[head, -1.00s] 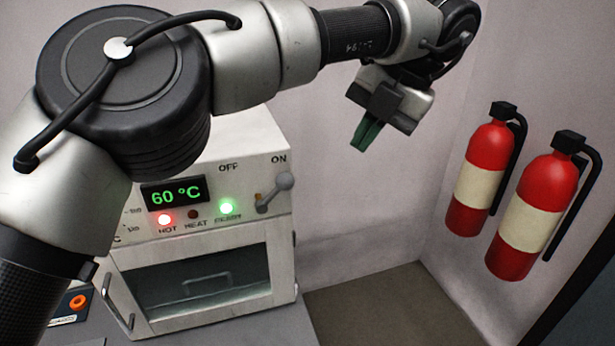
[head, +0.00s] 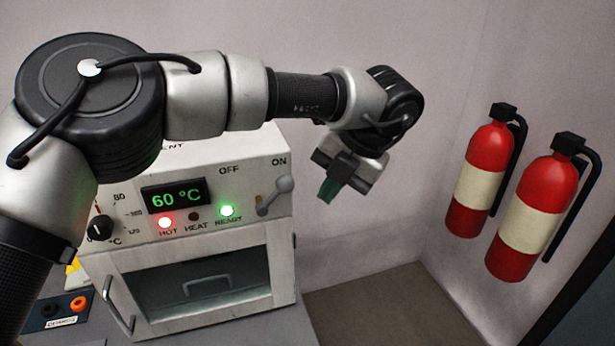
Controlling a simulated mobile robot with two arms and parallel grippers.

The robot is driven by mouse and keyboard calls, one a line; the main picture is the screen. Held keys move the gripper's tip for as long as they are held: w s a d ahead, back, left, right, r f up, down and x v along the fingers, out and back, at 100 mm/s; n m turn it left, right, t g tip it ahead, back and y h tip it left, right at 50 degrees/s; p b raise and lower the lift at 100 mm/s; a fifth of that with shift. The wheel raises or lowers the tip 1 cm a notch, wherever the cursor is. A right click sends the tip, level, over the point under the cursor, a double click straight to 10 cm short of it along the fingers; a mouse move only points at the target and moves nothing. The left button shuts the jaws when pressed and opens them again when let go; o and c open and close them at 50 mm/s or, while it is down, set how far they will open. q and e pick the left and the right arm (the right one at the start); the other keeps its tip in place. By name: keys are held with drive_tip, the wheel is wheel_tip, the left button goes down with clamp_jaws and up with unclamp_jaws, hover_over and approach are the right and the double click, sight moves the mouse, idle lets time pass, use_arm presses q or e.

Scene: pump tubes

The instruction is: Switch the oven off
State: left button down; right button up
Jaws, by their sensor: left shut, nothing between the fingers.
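The oven (head: 200,235) is a white box with a glass door, standing on a grey bench. Its display (head: 174,197) reads 60 °C. The red HOT lamp (head: 166,222) and green READY lamp (head: 227,210) are lit; the HEAT lamp (head: 193,216) is dark. The grey lever switch (head: 275,195) at the panel's right end is tilted up to the right, toward the ON label. My left gripper (head: 327,192) is shut and empty, its green fingertips pointing down, to the right of the lever and apart from it. My right gripper is out of view.
Two red fire extinguishers (head: 481,175) (head: 532,215) hang on the right wall. A black dial (head: 99,228) is on the oven's left side. A dark box with orange and black sockets (head: 62,310) lies at lower left. The space between oven and extinguishers is free.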

sight(276, 194)
use_arm(q)
drive_tip(key=a, duration=0.2)
drive_tip(key=w+a+p, duration=0.1)
drive_tip(key=shift+a+r, duration=0.35)
drive_tip(key=shift+r, duration=0.05)
